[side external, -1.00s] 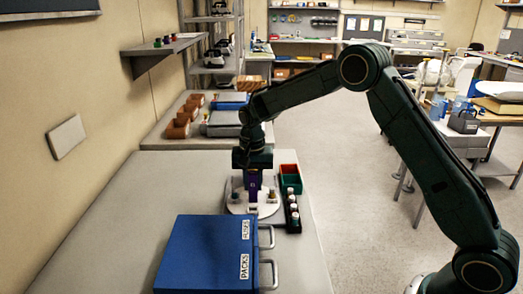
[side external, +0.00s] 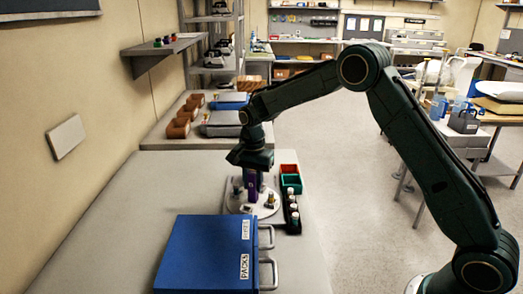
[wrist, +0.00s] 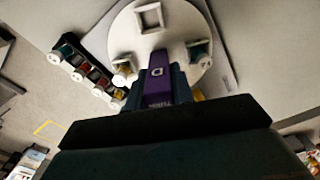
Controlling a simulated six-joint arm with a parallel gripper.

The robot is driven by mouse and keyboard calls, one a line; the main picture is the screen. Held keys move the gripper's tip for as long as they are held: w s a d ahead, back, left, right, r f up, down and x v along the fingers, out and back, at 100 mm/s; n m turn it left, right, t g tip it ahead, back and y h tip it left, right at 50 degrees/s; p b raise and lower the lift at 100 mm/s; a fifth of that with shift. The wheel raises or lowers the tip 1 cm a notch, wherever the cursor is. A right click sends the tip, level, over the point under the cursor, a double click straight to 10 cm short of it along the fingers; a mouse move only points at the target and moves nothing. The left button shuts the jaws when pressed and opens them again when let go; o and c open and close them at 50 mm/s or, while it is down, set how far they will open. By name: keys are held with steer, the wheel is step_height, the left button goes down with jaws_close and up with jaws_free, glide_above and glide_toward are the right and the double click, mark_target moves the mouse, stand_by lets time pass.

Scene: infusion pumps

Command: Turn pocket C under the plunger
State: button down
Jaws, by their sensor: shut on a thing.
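A round white turntable (side external: 232,208) lies on the grey bench, and its disc also shows in the wrist view (wrist: 150,42). A purple block (wrist: 157,88) with a pale letter stands upright on it; I cannot tell the letter surely. My gripper (side external: 252,180) is shut on the purple block from above, with a dark finger on each side in the wrist view (wrist: 158,84). One pocket (wrist: 198,50) holds something green, another (wrist: 123,72) something yellowish. The plunger and pocket C cannot be made out.
A black rack (side external: 292,212) with several white-capped vials stands close right of the turntable. A blue case (side external: 205,252) with grey handles lies in front. Bench space left of the turntable is clear.

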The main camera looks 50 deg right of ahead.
steer(key=shift+r+m, duration=0.1)
steer(key=shift+m, duration=6.7)
steer(key=c, duration=1.2)
jaws_free()
step_height(320, 180, up, 14)
